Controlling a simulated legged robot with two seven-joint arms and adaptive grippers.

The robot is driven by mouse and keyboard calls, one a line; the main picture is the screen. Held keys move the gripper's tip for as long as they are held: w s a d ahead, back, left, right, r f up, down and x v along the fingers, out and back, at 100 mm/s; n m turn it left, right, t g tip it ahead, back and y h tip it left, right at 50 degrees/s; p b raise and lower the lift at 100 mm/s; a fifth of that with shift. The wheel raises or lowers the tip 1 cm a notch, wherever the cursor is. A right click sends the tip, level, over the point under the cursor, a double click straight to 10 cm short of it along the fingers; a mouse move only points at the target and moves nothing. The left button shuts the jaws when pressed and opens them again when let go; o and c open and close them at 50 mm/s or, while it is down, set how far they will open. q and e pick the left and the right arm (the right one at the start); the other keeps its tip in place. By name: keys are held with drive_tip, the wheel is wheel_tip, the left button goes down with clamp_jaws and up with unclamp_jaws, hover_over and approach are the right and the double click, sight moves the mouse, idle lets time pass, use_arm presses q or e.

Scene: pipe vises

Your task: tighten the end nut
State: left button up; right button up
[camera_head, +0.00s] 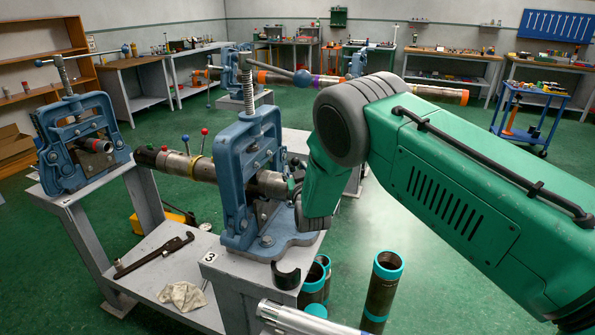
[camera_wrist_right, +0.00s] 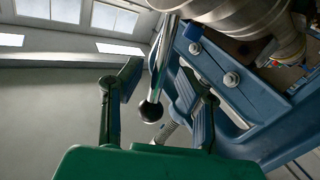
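The pipe (camera_head: 195,167) runs through the blue vise (camera_head: 228,160) in the head view, and its metal end fitting (camera_head: 268,183) sticks out on the right. In the right wrist view a ridged metal fitting (camera_wrist_right: 235,15) shows at the top right; I cannot tell which part of it is the end nut. My right gripper (camera_wrist_right: 162,102) has its fingers spread, with a thin metal lever with a black ball end (camera_wrist_right: 151,111) between them in the picture; no contact shows. In the head view my right arm hides most of the gripper beside the pipe end. My left gripper is not in view.
A second blue vise (camera_head: 80,143) stands on the left. A pipe wrench (camera_head: 155,256) and a rag (camera_head: 182,295) lie on the lower shelf. Upright pipes with teal rims (camera_head: 382,285) stand on the floor close to the bench. Open green floor lies behind.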

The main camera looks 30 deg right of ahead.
drive_tip(key=shift+a+r, duration=0.15)
drive_tip(key=shift+a, duration=0.45)
drive_tip(key=c, duration=0.3)
drive_tip(key=shift+s+r, duration=0.1)
clamp_jaws()
drive_tip(key=shift+d+f, duration=0.35)
drive_tip(key=shift+d, duration=0.4)
drive_tip(key=shift+o, duration=1.5)
unclamp_jaws()
drive_tip(key=shift+d, duration=0.1)
drive_tip(key=shift+r, duration=0.1)
drive_tip(key=shift+a, duration=0.25)
